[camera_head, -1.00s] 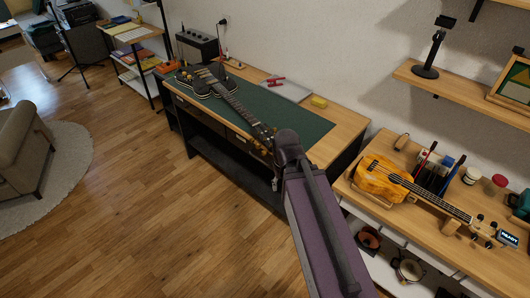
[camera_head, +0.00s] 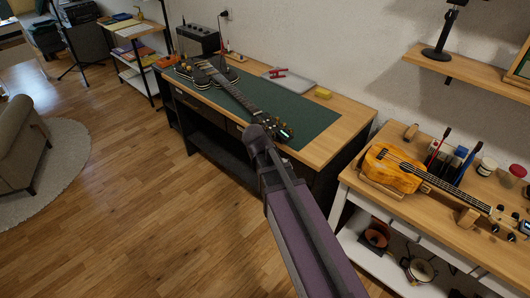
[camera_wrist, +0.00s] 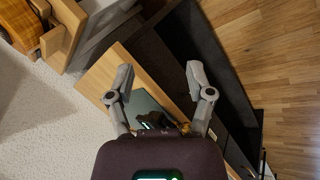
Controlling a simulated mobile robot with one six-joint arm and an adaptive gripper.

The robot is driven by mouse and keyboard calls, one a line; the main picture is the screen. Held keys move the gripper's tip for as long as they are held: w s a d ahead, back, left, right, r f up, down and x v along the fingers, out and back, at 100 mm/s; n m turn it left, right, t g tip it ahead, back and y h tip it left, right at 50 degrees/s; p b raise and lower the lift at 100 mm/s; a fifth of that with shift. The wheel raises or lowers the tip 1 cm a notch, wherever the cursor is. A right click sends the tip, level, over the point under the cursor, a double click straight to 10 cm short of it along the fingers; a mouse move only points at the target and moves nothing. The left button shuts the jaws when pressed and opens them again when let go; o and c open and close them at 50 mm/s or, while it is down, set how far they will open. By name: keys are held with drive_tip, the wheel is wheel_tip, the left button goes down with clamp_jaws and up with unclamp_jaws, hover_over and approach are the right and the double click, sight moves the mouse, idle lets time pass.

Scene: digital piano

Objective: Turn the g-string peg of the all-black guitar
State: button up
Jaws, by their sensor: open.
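The all-black guitar (camera_head: 208,74) lies on the green mat (camera_head: 290,104) of the workbench in the head view. Its headstock (camera_head: 284,131) points toward me, near the bench's front edge, just right of my arm's end. The pegs there are too small to tell apart. In the wrist view my gripper (camera_wrist: 159,76) is open, with nothing between its fingertips. A dark part with a gold-coloured bit (camera_wrist: 185,128), probably the headstock and a peg, shows beyond the finger bases. My gripper's body hides the rest. I cannot tell which peg is the g-string peg.
A second bench (camera_head: 350,178) at right holds a yellow-brown ukulele (camera_head: 392,170), jars and tools. A grey tray (camera_head: 290,79) and yellow block (camera_head: 323,93) lie behind the guitar. An amplifier (camera_head: 197,40) stands at the back. The wooden floor (camera_head: 130,210) at left is clear.

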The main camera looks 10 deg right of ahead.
drive_tip(key=w+a+f+t+h+b, duration=0.35)
drive_tip(key=w+f+h+b, duration=0.25)
drive_tip(key=w+b, duration=0.45)
drive_tip(key=w+a+m+t+h+b, duration=0.1)
drive_tip(key=w+a+h+b, duration=0.4)
drive_tip(key=a+b, duration=0.5)
drive_tip(key=shift+w+a+m+t+b, duration=0.3)
drive_tip(key=shift+w+a+t, duration=0.1)
drive_tip(key=shift+t, duration=0.45)
drive_tip(key=shift+d+f, duration=0.1)
drive_tip(key=shift+d, duration=0.05)
drive_tip(key=x, duration=1.3)
drive_tip(key=shift+w+d, duration=0.1)
drive_tip(key=shift+d, duration=0.2)
clamp_jaws()
drive_tip(key=shift+a, duration=0.1)
